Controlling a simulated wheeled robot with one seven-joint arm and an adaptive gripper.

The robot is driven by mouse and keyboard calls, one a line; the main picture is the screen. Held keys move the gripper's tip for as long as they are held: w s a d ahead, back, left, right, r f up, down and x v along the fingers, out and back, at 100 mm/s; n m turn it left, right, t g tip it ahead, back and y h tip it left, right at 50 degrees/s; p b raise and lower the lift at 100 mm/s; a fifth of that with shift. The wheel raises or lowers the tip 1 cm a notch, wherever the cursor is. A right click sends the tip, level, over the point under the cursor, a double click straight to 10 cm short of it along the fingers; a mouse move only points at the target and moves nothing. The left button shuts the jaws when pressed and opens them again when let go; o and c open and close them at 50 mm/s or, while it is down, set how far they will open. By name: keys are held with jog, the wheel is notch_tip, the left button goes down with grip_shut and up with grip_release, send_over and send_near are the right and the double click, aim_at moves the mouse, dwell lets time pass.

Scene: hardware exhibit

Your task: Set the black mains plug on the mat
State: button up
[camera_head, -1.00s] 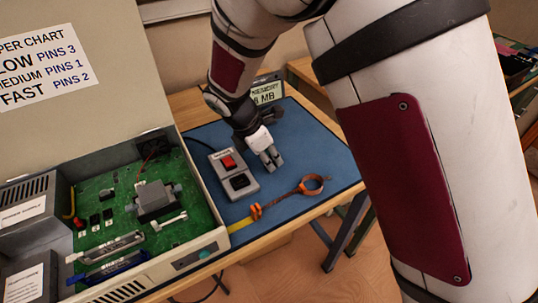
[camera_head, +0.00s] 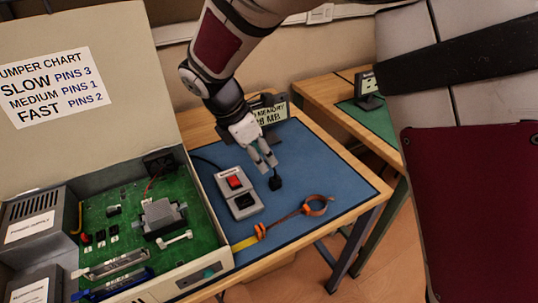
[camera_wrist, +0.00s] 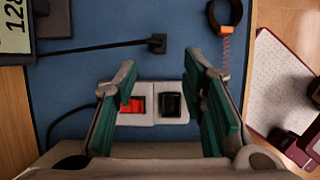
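The black mains plug (camera_head: 275,183) lies on the blue mat (camera_head: 322,180). In the wrist view the plug (camera_wrist: 157,43) shows just beyond my fingertips, with its black cable running to the left across the mat (camera_wrist: 75,75). My gripper (camera_head: 266,165) is over the mat, close to the plug. In the wrist view my gripper (camera_wrist: 158,72) is open, its green-padded fingers wide apart with nothing between the tips. The plug appears apart from both fingers.
A grey switch box (camera_head: 238,194) with a red switch and a black socket stands on the mat. An orange wrist strap (camera_head: 316,205) with a coiled cord lies near the front edge. An open computer case (camera_head: 205,270) stands left; a small display (camera_head: 268,115) stands behind.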

jog(key=shift+v, duration=0.9)
jog(key=s+d+r+m+y, duration=0.1)
jog(key=s+d+r+m, duration=0.45)
jog(key=d, duration=0.35)
jog(key=s+d+r+m+y, duration=0.1)
jog(key=s+d+r+m, duration=0.4)
jog(key=d, duration=0.4)
jog(key=s+d+m, duration=0.4)
jog(key=s+m, duration=0.3)
jog(key=s, duration=0.1)
jog(key=s+d+m+y, duration=0.1)
jog(key=s+d+m, duration=0.3)
jog(key=s+m, duration=0.3)
jog(key=shift+s+d+y, duration=0.2)
jog(key=shift+s+y, duration=0.1)
jog(key=shift+s, duration=0.45)
